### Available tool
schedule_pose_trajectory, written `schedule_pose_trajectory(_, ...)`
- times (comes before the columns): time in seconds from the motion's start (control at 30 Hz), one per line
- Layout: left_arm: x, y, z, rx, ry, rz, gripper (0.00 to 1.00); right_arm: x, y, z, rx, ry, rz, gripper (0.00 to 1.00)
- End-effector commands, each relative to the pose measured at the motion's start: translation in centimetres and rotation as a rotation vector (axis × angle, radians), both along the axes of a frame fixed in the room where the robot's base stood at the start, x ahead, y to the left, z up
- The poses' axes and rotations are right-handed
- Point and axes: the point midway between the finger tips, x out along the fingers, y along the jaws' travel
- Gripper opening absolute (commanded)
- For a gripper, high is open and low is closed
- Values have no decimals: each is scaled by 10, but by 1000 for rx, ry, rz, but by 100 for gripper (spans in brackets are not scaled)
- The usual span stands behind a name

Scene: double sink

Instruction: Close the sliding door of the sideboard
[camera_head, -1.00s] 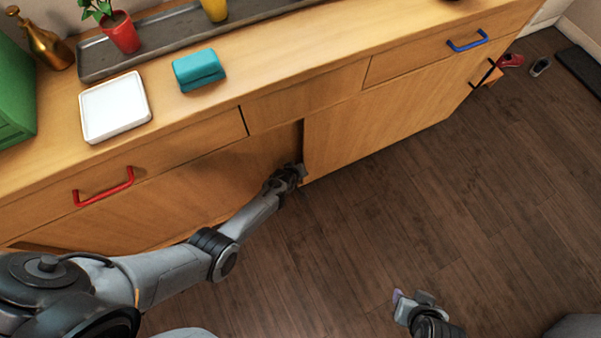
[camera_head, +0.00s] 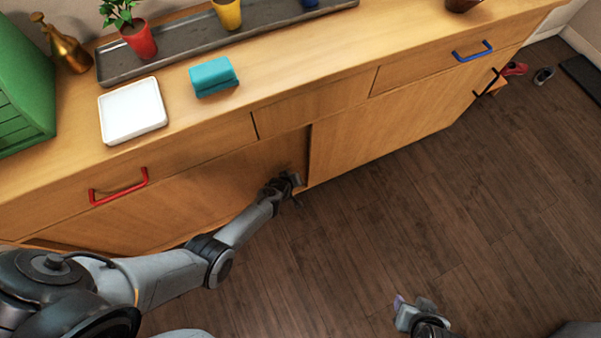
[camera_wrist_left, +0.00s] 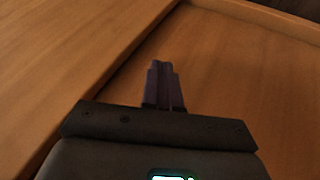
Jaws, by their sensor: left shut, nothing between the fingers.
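The wooden sideboard (camera_head: 190,145) runs diagonally across the head view. Its sliding door front (camera_head: 390,130) stands on the right half, with a vertical edge near the middle. Left of that edge is a darker, recessed panel (camera_head: 220,180). My left gripper (camera_head: 294,181) is low in front of the recessed panel, close to the door's edge; contact cannot be told. In the left wrist view its fingers (camera_wrist_left: 164,85) are together and empty, over a wooden panel (camera_wrist_left: 225,75) beside a raised wooden edge. My right gripper (camera_head: 412,307) hangs over the floor, away from the sideboard; its finger gap is unclear.
Drawers above carry a red handle (camera_head: 119,187) and a blue handle (camera_head: 473,51). A black handle (camera_head: 486,82) is at the far right. On top are a white dish (camera_head: 132,110), a teal block (camera_head: 214,76) and a grey tray (camera_head: 180,46). The floor (camera_head: 480,200) in front is clear.

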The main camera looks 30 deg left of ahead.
Motion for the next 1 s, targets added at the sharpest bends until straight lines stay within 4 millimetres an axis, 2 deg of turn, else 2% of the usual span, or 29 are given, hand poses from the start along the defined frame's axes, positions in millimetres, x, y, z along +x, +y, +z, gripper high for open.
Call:
schedule_pose_trajectory(0.03, -5, -2, 17, -2, -1, -1, 0, 0, 0, 17, 1, 0, -1, 43)
schedule_pose_trajectory(0.1, -12, -2, 26, -1, -1, 0, 0, -1, 2, 27, 6, 3, -2, 43)
schedule_pose_trajectory(0.3, -32, -4, 52, -2, -2, 0, 0, -1, 3, 53, 10, 1, -5, 43)
schedule_pose_trajectory(0.5, -48, -4, 69, -1, 1, 0, 0, 1, 1, 70, 3, -3, -2, 43)
schedule_pose_trajectory(0.77, -59, -5, 77, 0, 4, -1, 0, 0, -1, 77, -4, -1, 4, 43)
schedule_pose_trajectory(0.87, -71, -4, 73, 0, 21, -1, 0, 0, -1, 81, -6, 0, 4, 43)
schedule_pose_trajectory(1.0, -104, 3, 64, 12, 67, -4, 0, 0, -1, 90, -5, 0, 4, 43)
